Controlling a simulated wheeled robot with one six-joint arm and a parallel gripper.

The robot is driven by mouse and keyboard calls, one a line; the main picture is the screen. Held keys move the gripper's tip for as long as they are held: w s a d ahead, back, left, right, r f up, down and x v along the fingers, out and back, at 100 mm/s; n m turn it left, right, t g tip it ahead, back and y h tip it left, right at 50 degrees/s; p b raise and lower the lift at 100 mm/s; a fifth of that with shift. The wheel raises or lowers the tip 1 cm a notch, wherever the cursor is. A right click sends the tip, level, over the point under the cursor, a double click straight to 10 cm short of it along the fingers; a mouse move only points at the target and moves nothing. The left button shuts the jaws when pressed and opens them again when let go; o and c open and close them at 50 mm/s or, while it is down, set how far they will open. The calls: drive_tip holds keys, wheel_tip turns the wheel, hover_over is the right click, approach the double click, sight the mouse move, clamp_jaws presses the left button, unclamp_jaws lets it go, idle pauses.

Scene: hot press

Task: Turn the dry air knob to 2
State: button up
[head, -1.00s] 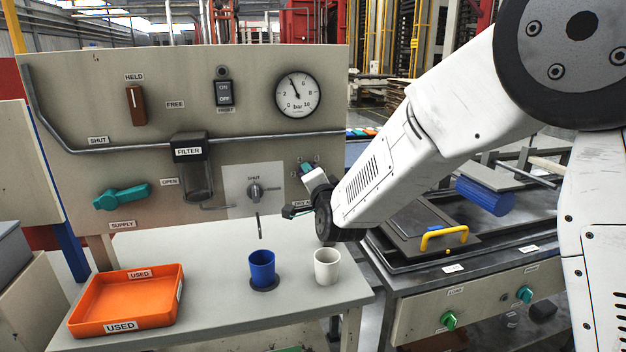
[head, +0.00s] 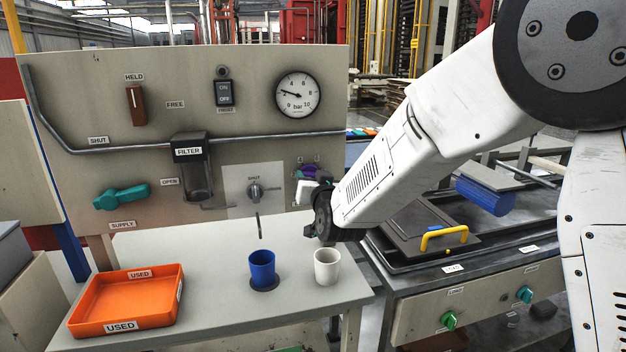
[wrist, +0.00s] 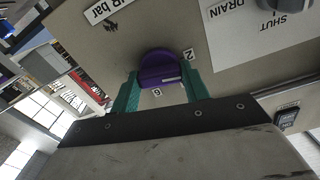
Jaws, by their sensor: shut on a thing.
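The purple dry air knob (wrist: 157,68) sits on the beige panel (wrist: 110,60), with the numerals 2 and 6 printed beside it. My gripper (wrist: 161,82) has its teal fingers on opposite sides of the knob, shut on it. In the head view the knob (head: 311,170) is mostly hidden behind my gripper (head: 313,178). The knob's pointer direction is not clear. The round bar gauge (head: 297,94) has its needle pointing left, at about 2.
A DRAIN/SHUT knob (head: 256,191) is left of my gripper. Below stand a blue cup (head: 262,268) and a white cup (head: 327,266) on the table, with an orange tray (head: 126,300) at left. A press with a yellow handle (head: 444,236) is at right.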

drive_tip(key=shift+n, duration=1.1)
drive_tip(key=shift+f, duration=0.1)
drive_tip(key=o, duration=1)
drive_tip(key=v, duration=0.8)
drive_tip(key=shift+w, duration=0.1)
